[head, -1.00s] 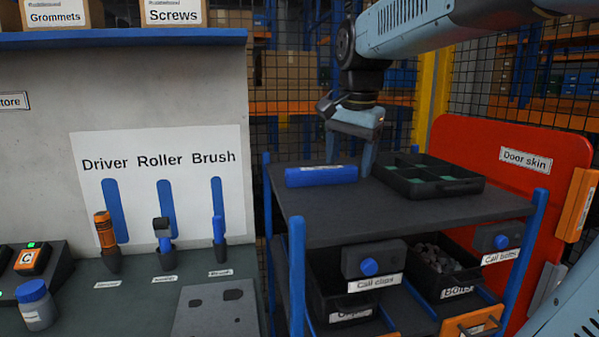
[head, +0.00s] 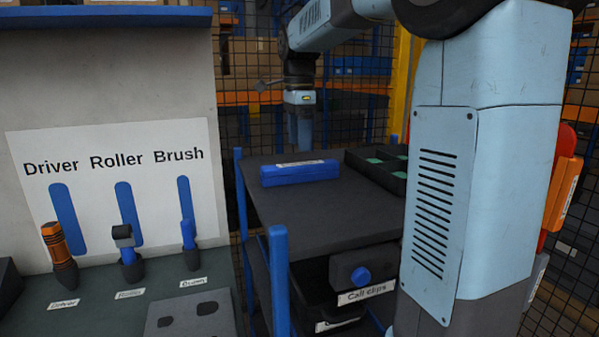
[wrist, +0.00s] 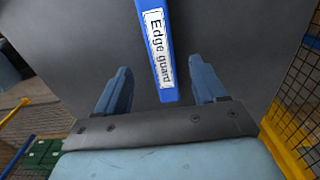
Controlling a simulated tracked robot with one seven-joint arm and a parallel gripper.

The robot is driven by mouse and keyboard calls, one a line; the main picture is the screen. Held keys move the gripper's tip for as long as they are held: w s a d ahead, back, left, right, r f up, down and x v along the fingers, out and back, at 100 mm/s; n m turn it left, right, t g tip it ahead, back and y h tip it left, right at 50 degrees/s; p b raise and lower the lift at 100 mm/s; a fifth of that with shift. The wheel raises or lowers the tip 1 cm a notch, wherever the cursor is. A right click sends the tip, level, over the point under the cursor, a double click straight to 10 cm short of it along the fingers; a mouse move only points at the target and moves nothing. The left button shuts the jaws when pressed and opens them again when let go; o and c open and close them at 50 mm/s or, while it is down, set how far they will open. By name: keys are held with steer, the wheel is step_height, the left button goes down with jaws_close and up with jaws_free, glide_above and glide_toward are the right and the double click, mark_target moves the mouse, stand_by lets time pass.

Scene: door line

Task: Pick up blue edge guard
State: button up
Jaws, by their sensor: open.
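The blue edge guard (head: 300,174) lies on the dark top shelf of the cart (head: 300,215). In the wrist view the edge guard (wrist: 167,94) runs away from me, with its white "Edge guard" label facing up. My gripper (head: 303,130) hangs pointing down beyond the guard in the head view, its lower end hidden behind the guard. In the wrist view my gripper (wrist: 160,78) is open, with one finger on each side of the guard's near end and gaps on both sides. I cannot tell how high the fingertips are.
A dark divided tray (head: 372,172) sits right of the guard, partly hidden by my arm. Blue posts (head: 279,280) rise at the cart's corners. A bench at left holds the driver (head: 55,245), roller (head: 126,245) and brush (head: 188,235). Mesh fencing (head: 345,115) stands behind.

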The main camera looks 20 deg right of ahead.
mark_target(301, 164)
steer(key=shift+d+f, duration=0.2)
steer(key=shift+f, duration=4.1)
steer(key=c, duration=1.1)
